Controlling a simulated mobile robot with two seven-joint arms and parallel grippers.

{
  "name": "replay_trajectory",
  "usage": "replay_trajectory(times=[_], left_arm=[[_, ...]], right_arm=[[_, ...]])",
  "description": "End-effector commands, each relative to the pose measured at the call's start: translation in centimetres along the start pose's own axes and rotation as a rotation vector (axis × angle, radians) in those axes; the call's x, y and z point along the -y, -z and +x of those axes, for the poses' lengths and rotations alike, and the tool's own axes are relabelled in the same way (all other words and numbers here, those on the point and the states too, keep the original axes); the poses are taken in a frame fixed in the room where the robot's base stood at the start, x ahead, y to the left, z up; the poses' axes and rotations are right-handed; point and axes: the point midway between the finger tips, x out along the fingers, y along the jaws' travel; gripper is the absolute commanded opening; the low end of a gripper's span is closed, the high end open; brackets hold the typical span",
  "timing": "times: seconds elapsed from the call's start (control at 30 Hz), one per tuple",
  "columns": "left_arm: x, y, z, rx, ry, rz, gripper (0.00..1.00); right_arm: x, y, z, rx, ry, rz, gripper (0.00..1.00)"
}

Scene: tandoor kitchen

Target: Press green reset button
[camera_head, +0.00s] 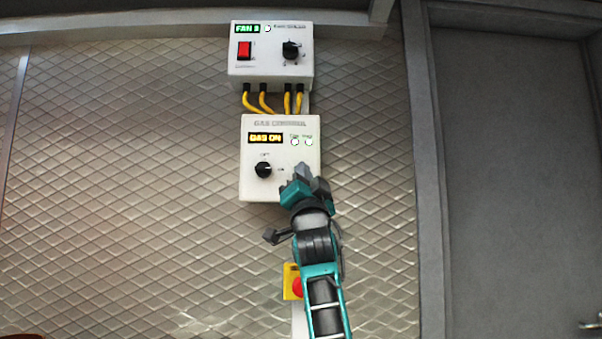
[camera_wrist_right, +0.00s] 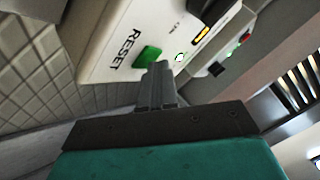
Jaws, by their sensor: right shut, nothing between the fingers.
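The green reset button (camera_wrist_right: 148,55) shows in the right wrist view on the white gas control box, beside the printed word RESET. My right gripper (camera_wrist_right: 156,88) is shut and empty, with its fingertips very close to the button; I cannot tell whether they touch it. In the head view, the right gripper (camera_head: 301,172) is at the lower right of the gas control box (camera_head: 252,190) and hides the button. The box display (camera_head: 265,138) reads GAS ON, and a black knob (camera_head: 264,170) is at its lower left. My left gripper is not in view.
A fan box (camera_head: 268,68) with a red switch (camera_head: 244,51) and a black knob (camera_head: 291,50) is mounted above, with yellow cables between the boxes. A yellow-backed red button (camera_head: 297,286) is below, partly behind my right arm. A grey door (camera_head: 510,150) is at the right.

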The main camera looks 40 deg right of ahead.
Motion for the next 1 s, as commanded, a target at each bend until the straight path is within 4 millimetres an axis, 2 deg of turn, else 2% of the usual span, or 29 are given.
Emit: replay_trajectory(times=[0.3,0.67,1.0], left_arm=[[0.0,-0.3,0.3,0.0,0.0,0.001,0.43],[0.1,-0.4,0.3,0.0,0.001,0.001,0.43],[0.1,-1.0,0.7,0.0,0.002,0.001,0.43]], right_arm=[[0.7,0.6,-1.1,0.001,0.0,0.0,0.0],[0.8,0.7,-1.3,0.001,-0.001,0.0,0.0],[2.4,2.3,-3.5,-0.001,0.001,0.0,0.0]])
